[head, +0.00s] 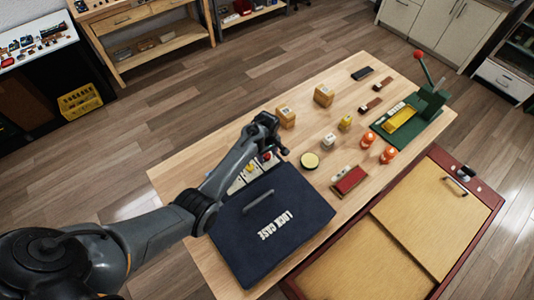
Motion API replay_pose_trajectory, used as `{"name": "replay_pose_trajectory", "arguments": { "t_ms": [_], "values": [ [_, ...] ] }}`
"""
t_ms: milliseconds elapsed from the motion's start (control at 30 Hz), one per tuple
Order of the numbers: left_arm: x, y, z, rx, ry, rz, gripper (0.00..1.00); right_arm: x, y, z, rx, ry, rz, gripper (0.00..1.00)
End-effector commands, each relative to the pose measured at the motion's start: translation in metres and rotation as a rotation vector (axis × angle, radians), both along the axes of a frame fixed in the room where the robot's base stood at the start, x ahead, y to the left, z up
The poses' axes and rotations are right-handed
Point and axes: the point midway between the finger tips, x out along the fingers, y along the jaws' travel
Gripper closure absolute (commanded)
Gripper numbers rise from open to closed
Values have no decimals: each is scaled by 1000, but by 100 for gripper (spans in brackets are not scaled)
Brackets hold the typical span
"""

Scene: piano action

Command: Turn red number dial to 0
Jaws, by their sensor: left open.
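The dark blue lid marked "LOCK CASE" (300,205) lies flat on the wooden table, with a grey handle on it. Along its far edge is a pale strip (236,184) with small coloured knobs. A yellow knob (250,168) and a small red dial (266,157) show there. The red dial is partly covered by my left gripper, and its number cannot be read. My left gripper (275,152) is open, its fingers pointing down over the red dial. I cannot tell whether they touch it. My right gripper is not in view.
Wooden blocks (324,95), a round yellow-topped tin (309,160), a red box (348,180) and orange bottles (388,155) stand right of the gripper. A green press with a red-knobbed lever (432,100) stands at the table's far right. A large wooden case (430,215) adjoins the near right edge.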

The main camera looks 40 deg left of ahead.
Motion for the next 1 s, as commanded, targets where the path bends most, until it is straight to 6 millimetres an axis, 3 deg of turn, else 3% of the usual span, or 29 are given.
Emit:
{"name": "replay_pose_trajectory", "arguments": {
  "t_ms": [67, 433, 767, 1000],
  "values": [
    [0, 0, 0, 0, 0, 0, 40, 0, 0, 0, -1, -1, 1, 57],
    [0, 0, 0, 0, 0, 0, 95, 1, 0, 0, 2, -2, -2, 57],
    [0, 0, 2, 1, 0, -42, 96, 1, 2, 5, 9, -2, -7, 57],
    [0, 1, 4, 2, 1, -179, 96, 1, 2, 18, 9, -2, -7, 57]
  ]
}}
